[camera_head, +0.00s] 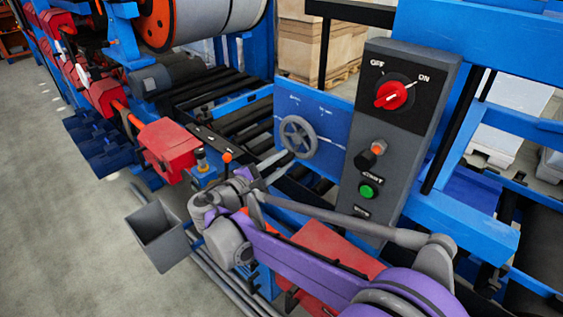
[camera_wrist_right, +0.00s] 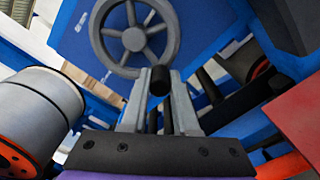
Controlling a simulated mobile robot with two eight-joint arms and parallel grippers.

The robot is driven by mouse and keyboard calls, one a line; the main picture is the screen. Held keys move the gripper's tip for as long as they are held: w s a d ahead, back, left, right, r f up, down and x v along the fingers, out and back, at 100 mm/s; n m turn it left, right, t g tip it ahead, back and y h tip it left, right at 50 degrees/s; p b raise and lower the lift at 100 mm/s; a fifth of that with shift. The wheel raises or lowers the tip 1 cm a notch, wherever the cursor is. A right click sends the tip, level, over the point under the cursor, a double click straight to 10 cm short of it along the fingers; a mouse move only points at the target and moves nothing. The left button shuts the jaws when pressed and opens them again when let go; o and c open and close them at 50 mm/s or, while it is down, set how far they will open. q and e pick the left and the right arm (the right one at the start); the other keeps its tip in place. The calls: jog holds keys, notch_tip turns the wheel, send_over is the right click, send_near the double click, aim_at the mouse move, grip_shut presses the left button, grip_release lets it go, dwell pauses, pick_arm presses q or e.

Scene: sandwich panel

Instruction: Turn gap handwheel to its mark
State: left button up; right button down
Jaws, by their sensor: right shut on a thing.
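The grey spoked handwheel (camera_head: 298,137) is mounted on a blue panel (camera_head: 335,125) with small white markings near its top edge. My right gripper (camera_head: 286,157) reaches it from the lower left in the head view. In the right wrist view, the handwheel (camera_wrist_right: 133,39) fills the top middle. There, the grey fingers of my right gripper (camera_wrist_right: 160,85) are shut on a black handle (camera_wrist_right: 160,79) at the wheel's lower rim. The markings are too small to read, and I cannot tell where the wheel stands against its mark. My left gripper is not in view.
A grey control box (camera_head: 398,130) with a red OFF/ON switch (camera_head: 391,95), an orange-tipped black knob (camera_head: 370,154) and a green button (camera_head: 368,190) stands right of the wheel. A black roller conveyor (camera_head: 215,90) lies behind. A grey bin (camera_head: 158,235) is at lower left.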

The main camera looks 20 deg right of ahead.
jog(key=shift+w+r+m, duration=0.1)
jog(key=shift+w+m, duration=0.05)
jog(key=shift+m, duration=0.15)
jog(key=c, duration=0.7)
grip_release()
jog(key=shift+a, duration=0.1)
jog(key=b+v, duration=0.1)
jog(key=v, duration=0.9)
jog(key=shift+a, duration=0.4)
jog(key=shift+d, duration=0.1)
